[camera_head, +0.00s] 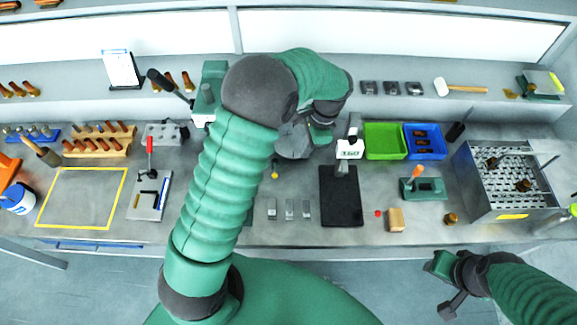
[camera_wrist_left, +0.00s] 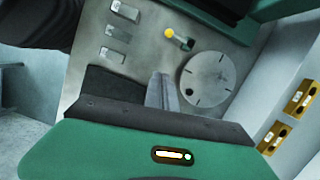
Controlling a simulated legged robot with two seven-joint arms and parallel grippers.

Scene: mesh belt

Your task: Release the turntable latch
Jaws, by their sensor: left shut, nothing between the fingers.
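The turntable is a grey disc with dark tick marks and a dark hole (camera_wrist_left: 208,80), lying flat on the bench. In the head view it shows partly behind my left arm (camera_head: 293,142). The latch has a round yellow knob (camera_wrist_left: 169,33) beside the disc; the knob also shows in the head view (camera_head: 275,175). My left gripper (camera_wrist_left: 162,92) is shut and empty, its fingers pointing at the bench near the disc's edge, apart from the knob. My right gripper (camera_head: 448,283) hangs in front of the bench at the lower right; its jaw state is unclear.
A black mat (camera_head: 341,198) lies right of the disc, with a white labelled device (camera_head: 350,149) behind it. Several small metal blocks (camera_head: 290,209) lie in front of the knob. Green (camera_head: 385,140) and blue bins stand further right. My left arm covers part of the bench.

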